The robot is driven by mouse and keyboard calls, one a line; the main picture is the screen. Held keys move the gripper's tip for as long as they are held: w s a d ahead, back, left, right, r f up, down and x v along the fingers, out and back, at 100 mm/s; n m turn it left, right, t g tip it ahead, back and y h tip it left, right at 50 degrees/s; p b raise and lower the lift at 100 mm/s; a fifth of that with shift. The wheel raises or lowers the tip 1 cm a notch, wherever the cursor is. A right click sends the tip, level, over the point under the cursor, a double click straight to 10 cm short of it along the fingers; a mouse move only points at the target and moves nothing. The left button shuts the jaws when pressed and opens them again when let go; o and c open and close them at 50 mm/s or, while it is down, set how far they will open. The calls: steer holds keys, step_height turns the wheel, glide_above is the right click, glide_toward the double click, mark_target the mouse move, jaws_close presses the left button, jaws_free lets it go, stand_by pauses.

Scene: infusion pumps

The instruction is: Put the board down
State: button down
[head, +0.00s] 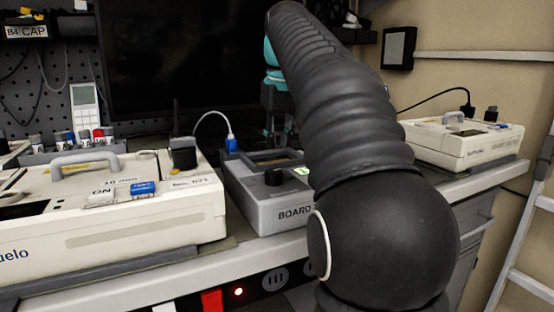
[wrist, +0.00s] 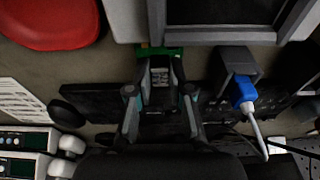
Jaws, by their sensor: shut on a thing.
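My gripper (wrist: 160,78) is shut on a small green board (wrist: 158,51), whose edge shows between and just past the fingertips in the wrist view. Most of the board is hidden by the fingers. In the head view my gripper (head: 279,130) points down behind the grey box marked BOARD (head: 262,212), partly hidden by my arm. That box has a dark recessed window, a black knob and a small lit green display. In the wrist view its edge (wrist: 200,37) lies just beyond the board. I cannot tell whether they touch.
A large cream pump unit (head: 150,228) with a handle stands left of the box. Another cream unit (head: 460,145) stands at the right. A blue plug (head: 231,145) with a white cable sits behind the box, also seen in the wrist view (wrist: 243,92). A dark screen stands behind.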

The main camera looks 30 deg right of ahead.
steer(key=shift+f, duration=1.2)
steer(key=shift+f+b, duration=0.15)
steer(key=shift+b, duration=0.15)
steer(key=c, duration=1.1)
jaws_free()
steer(key=shift+o, duration=0.2)
